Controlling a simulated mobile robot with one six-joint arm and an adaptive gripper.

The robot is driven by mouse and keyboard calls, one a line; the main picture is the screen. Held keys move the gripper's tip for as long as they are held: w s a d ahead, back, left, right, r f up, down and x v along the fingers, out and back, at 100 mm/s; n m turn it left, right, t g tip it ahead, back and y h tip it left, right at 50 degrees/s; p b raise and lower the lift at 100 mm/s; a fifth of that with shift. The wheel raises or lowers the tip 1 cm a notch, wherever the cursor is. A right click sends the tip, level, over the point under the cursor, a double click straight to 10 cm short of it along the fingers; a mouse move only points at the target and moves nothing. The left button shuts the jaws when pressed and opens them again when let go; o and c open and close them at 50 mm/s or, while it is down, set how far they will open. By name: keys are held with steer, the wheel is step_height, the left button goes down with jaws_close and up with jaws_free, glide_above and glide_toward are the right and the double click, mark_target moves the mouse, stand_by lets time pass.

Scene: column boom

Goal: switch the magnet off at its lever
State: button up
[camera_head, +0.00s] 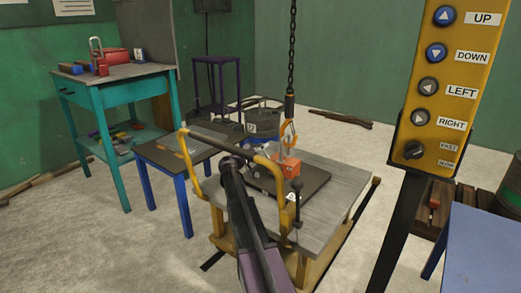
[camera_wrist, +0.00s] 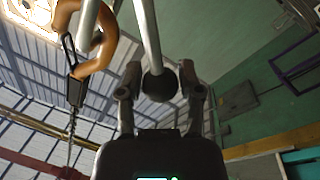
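The orange magnet (camera_head: 287,167) sits on a dark plate (camera_head: 318,180) on the cart in the head view. A thin dark lever (camera_head: 298,206) shows at its near side. In the wrist view a grey rod (camera_wrist: 146,35) ends in a black ball knob (camera_wrist: 158,86). My gripper (camera_wrist: 159,78) is open, with one finger on each side of the knob. I cannot tell whether the fingers touch it. The orange hook (camera_head: 290,132) hangs just above the magnet and shows large in the wrist view (camera_wrist: 100,55).
The cart (camera_head: 345,175) has a yellow handle frame (camera_head: 205,185) close to my arm. A chain (camera_head: 292,50) runs up from the hook. A yellow control pendant (camera_head: 440,100) stands at right. A teal workbench (camera_head: 120,75) and small blue-legged table (camera_head: 165,165) are at left.

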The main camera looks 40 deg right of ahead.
steer(key=shift+o, duration=1.2)
steer(key=shift+s+d, duration=0.1)
steer(key=shift+a+f, duration=0.1)
steer(key=shift+a, duration=0.25)
steer(key=s+a+f+n+g+y+p, duration=0.15)
steer(key=s+a+f+y+p, duration=0.45)
steer(key=a, duration=0.7)
steer(key=s+a+f+n+y+p, duration=0.2)
steer(key=s+a+y, duration=0.4)
steer(key=a, duration=0.6)
steer(key=s+a+r+n+g+y+p, duration=0.1)
steer(key=s+a+n+y+p, duration=0.2)
steer(key=s+a, duration=0.6)
steer(key=s+a+r+n+y+p, duration=0.1)
steer(key=s+a+n+y+p, duration=0.3)
steer(key=a, duration=0.9)
step_height(320, 180, up, 36)
steer(key=s+p, duration=0.1)
steer(key=p, duration=3.4)
steer(key=shift+s+r+m, duration=0.15)
steer(key=shift+r+m, duration=0.1)
steer(key=shift+m, duration=0.2)
